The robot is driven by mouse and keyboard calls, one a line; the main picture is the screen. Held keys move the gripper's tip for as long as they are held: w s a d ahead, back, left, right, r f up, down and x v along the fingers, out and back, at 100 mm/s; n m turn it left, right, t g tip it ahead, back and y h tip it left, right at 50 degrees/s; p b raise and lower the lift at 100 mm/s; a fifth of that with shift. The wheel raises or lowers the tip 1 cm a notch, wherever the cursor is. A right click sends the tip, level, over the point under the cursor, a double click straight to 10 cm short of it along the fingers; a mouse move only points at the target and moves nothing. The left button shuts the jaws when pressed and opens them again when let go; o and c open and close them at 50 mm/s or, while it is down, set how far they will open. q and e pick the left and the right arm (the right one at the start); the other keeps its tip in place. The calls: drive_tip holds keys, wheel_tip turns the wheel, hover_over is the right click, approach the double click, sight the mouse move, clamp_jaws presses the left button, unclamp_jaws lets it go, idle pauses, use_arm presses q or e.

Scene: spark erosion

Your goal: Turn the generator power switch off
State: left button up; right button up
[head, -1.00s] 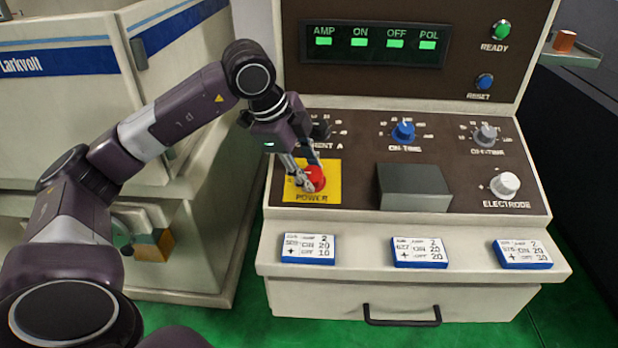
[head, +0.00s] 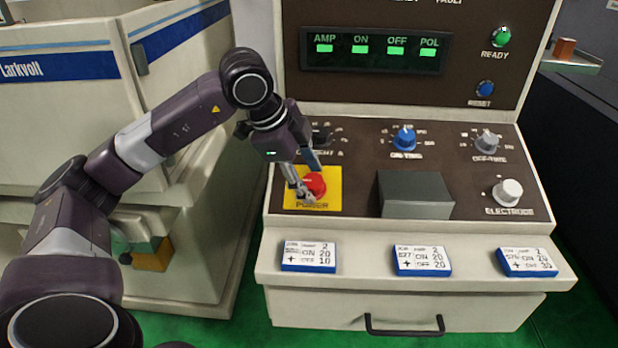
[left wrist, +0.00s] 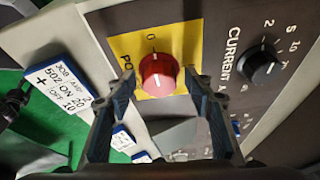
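The power switch (head: 315,184) is a red round knob on a yellow plate (head: 328,202) labelled POWER, at the left of the generator's sloped panel. In the left wrist view the red knob (left wrist: 158,74) has a white pointer line, and a "0" mark shows on the yellow plate. My left gripper (head: 308,189) is over the knob in the head view. In the left wrist view its fingers (left wrist: 157,88) are open, one on each side of the knob. I cannot tell whether they touch it. My right gripper is not in view.
A dark grey box (head: 414,194) stands on the panel right of the switch. Beside the switch is the black current knob (left wrist: 262,70). Blue on-time (head: 404,139), grey off-time (head: 487,141) and white electrode (head: 508,191) knobs are further right. Blue-edged cards (head: 309,257) lie along the front ledge.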

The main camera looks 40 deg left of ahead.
use_arm(q)
drive_tip(key=v, duration=1.2)
idle(0.5)
